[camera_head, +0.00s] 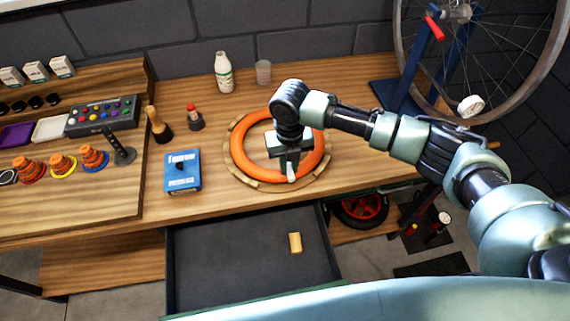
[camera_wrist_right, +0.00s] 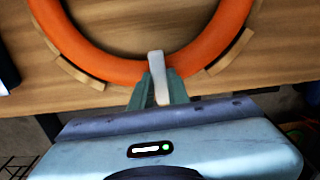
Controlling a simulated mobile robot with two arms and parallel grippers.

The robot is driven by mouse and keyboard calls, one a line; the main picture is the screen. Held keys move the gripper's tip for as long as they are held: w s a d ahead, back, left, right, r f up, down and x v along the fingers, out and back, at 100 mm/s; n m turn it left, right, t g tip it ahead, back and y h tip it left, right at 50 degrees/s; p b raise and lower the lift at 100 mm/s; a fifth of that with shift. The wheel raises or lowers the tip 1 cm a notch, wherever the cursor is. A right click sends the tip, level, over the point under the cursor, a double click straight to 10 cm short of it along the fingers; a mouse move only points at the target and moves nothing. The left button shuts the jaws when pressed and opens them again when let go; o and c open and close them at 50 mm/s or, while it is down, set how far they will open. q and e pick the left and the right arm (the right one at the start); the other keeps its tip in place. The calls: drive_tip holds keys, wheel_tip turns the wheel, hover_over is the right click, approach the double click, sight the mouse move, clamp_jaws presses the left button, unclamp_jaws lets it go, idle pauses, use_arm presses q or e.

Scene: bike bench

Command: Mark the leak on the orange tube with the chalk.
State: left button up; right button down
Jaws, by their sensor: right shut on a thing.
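The orange tube (camera_head: 240,163) lies as a ring on a round wooden holder with raised blocks, on the bench. My right gripper (camera_head: 290,173) is over the near part of the ring, shut on a white piece of chalk (camera_head: 291,178). The chalk also shows in the right wrist view (camera_wrist_right: 158,75), sticking out past the fingertips, its tip overlapping the inner edge of the orange tube (camera_wrist_right: 110,66). I cannot tell whether the tip touches the tube. No leak can be made out on the tube. My left gripper is not in view.
A blue box (camera_head: 182,171) lies left of the ring. A white bottle (camera_head: 223,73) and a clear cup (camera_head: 263,72) stand behind it. Below the bench front, an open drawer (camera_head: 230,255) holds a small tan block (camera_head: 295,242). A bike wheel on a blue stand is at right.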

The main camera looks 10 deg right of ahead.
drive_tip(key=shift+d+f, duration=0.15)
drive_tip(key=shift+d, duration=0.25)
drive_tip(key=shift+s+a, duration=0.1)
drive_tip(key=shift+a, duration=0.15)
drive_tip(key=shift+a, duration=1)
wheel_tip(320, 180, up, 7)
drive_tip(key=p, duration=0.7)
drive_tip(key=shift+r, duration=0.2)
drive_tip(key=shift+d+f, duration=0.1)
